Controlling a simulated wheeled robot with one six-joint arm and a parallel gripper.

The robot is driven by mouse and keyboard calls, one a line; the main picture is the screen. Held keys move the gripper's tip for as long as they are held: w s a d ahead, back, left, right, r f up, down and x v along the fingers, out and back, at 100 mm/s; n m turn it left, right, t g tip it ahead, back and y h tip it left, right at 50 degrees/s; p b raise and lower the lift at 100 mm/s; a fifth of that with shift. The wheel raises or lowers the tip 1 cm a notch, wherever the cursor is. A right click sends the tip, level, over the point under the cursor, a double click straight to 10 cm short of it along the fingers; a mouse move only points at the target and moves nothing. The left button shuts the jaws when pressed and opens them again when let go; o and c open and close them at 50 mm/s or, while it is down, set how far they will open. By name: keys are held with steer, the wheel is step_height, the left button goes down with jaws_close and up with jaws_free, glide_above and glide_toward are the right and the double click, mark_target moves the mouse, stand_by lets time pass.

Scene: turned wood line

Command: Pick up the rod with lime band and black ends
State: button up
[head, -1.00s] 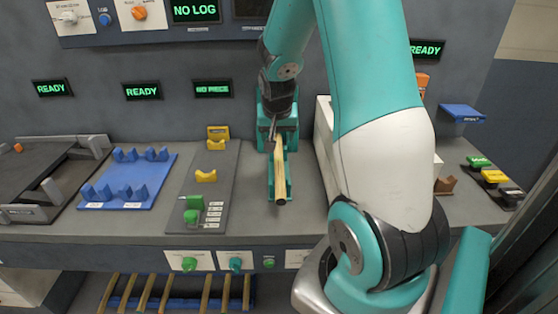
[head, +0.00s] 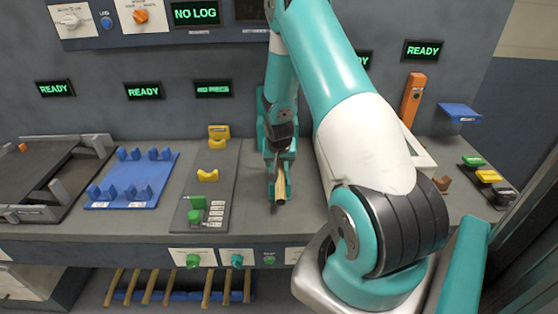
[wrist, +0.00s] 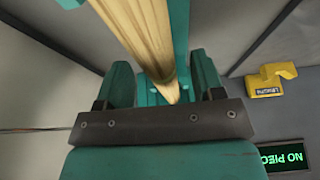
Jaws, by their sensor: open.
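A light wooden rod (head: 281,188) lies in a teal holder (head: 272,190) on the bench, its near end dark. I see no lime band on its visible part, and its far part is hidden behind my gripper. My gripper (head: 280,170) points down over the rod, jaws open. In the wrist view the rod (wrist: 142,38) runs between the two teal fingers of my gripper (wrist: 162,88), and I cannot tell whether either finger touches it.
Several wooden rods (head: 168,288) lie on a lower rack below the bench front. A blue cradle stand (head: 135,180) and a grey plate with yellow and green blocks (head: 222,178) are to the left. A tall orange device (head: 411,100) stands at the right.

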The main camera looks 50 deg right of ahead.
steer(key=shift+f, duration=0.2)
steer(key=c, duration=1.1)
steer(key=shift+r, duration=0.1)
